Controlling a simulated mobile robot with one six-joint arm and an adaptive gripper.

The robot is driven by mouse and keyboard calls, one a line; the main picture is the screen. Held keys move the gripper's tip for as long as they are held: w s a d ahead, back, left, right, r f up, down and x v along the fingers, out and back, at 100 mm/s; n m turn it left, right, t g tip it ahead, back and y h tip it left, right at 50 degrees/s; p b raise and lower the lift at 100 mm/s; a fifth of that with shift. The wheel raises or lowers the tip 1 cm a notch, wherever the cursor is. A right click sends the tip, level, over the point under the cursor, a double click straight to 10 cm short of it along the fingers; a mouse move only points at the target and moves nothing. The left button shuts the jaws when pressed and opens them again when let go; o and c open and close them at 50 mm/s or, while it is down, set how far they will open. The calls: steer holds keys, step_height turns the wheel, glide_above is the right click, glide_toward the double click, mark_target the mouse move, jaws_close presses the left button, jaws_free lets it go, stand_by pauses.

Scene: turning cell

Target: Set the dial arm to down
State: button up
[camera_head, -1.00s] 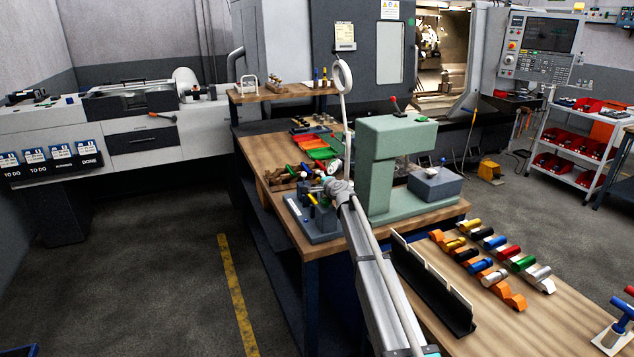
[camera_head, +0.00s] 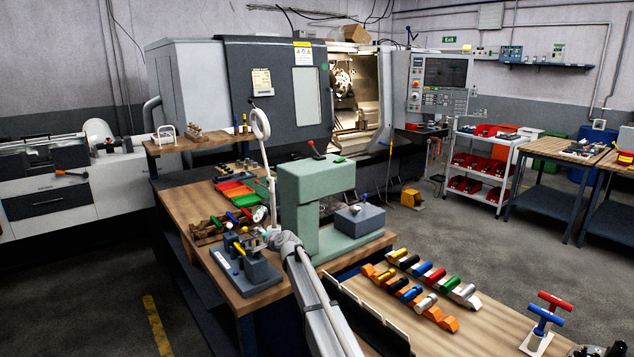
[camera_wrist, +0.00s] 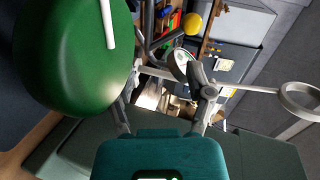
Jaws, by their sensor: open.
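The dial (camera_head: 260,213), a small pale round face, stands over the back of the grey fixture (camera_head: 232,268) on the wooden bench. In the wrist view a round white-faced dial (camera_wrist: 181,64) sits on a grey jointed arm (camera_wrist: 206,88). The dial arm's set position is hard to read. My gripper (camera_head: 272,236) is close to the dial in the head view. In the wrist view my gripper (camera_wrist: 166,76) is open, its fingers apart near the dial and its arm. I cannot tell whether they touch.
A pale ring on a thin stem (camera_head: 260,124) rises behind the dial. A green press-like frame (camera_head: 295,200) stands close on the right. A large dark green rounded shape (camera_wrist: 72,60) fills the wrist view's upper left. Coloured handles (camera_head: 430,273) lie on the front bench.

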steer(key=s+d+f+n+g+h, duration=0.3)
steer(key=s+d, duration=0.9)
steer(key=s, duration=0.4)
steer(key=s+d+f+n+g+h, duration=0.3)
steer(key=s+d+f, duration=0.3)
steer(key=s+d, duration=0.6)
steer(key=s+d+f+n+g+h+b, duration=0.1)
steer(key=s+d+f+g, duration=0.4)
steer(key=s+d, duration=0.7)
steer(key=s+n+h, duration=0.1)
steer(key=s+h, duration=0.1)
steer(key=s, duration=0.5)
steer(key=shift+s+d+n, duration=0.35)
steer(key=shift+d+n, duration=0.05)
steer(key=shift+c, duration=0.3)
